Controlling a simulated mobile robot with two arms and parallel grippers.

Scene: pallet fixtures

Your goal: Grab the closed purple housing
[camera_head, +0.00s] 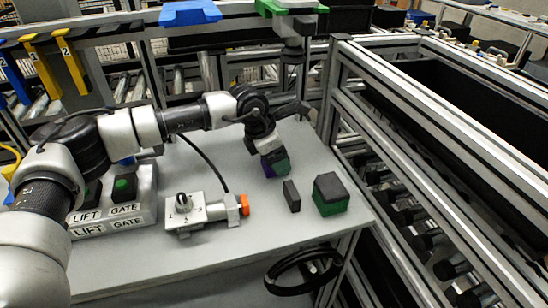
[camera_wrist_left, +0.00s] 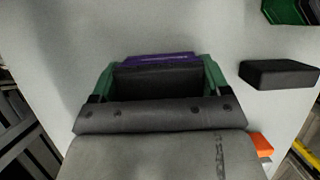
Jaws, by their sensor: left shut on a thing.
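My left gripper (camera_head: 275,161) reaches down over the grey table from the left. It is shut on the purple housing (camera_head: 267,168), with a green fingertip on either side of it in the left wrist view. There the housing (camera_wrist_left: 160,60) shows a purple edge with a black block-like part (camera_wrist_left: 157,83) in front of it. Its underside is hidden, so I cannot tell whether it touches the table. My right gripper is in neither view.
A loose black block (camera_head: 291,196) and a green housing with a black top (camera_head: 331,207) stand just right of the gripper. A grey switch box (camera_head: 187,209) with an orange end and a LIFT/GATE button box (camera_head: 146,196) lie left. A metal frame (camera_head: 400,150) borders the table's right.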

